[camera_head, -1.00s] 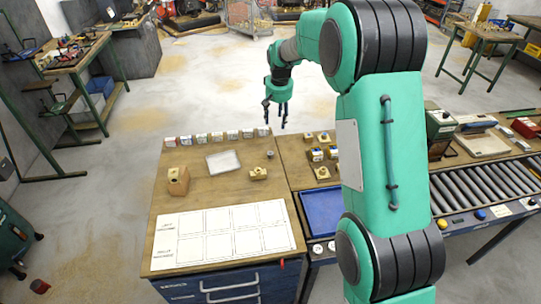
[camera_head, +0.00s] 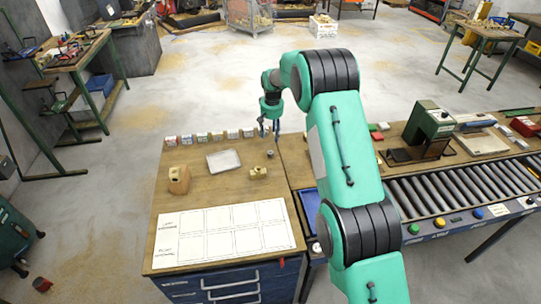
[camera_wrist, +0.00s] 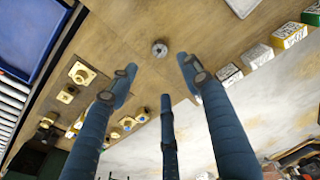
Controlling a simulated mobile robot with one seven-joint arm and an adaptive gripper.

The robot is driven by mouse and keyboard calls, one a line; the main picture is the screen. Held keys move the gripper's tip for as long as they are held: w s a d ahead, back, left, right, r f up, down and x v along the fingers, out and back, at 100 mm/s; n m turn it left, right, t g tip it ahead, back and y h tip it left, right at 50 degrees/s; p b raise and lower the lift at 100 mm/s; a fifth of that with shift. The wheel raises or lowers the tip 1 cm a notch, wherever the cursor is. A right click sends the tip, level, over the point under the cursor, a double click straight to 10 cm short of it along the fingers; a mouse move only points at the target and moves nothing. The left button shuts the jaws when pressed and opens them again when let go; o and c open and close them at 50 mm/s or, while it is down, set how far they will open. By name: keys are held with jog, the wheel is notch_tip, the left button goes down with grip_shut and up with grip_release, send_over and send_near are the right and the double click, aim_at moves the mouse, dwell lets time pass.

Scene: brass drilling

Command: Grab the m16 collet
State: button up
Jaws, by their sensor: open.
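A small grey round piece with a central hole, which looks like the collet (camera_head: 270,153), stands on the wooden bench top near its back right corner. In the wrist view the collet (camera_wrist: 159,48) shows from above, beyond the fingertips; no size marking is readable. My gripper (camera_head: 270,128) is above the bench's back edge, just behind the collet in the head view. In the wrist view my gripper (camera_wrist: 160,78) has its three dark blue fingers spread apart, with nothing between them. The collet is clear of the fingers.
Several small labelled boxes (camera_head: 217,136) line the bench's back edge, left of my gripper. A brass part (camera_head: 258,172), a clear tray (camera_head: 223,160) and a wooden block (camera_head: 179,180) stand nearby. In the wrist view, brass parts (camera_wrist: 82,73) lie on the adjoining table.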

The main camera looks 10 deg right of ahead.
jog(key=shift+f, duration=0.1)
send_over(271, 152)
jog(key=shift+s+a+f, duration=0.1)
jog(key=shift+s+f, duration=0.1)
jog(key=shift+f, duration=1.9)
jog(key=shift+s+a+f, duration=0.1)
jog(key=shift+s+f, duration=0.1)
jog(key=shift+f, duration=1.9)
jog(key=shift+w+f, duration=0.2)
jog(key=shift+f, duration=2.35)
jog(key=shift+c, duration=0.3)
grip_shut()
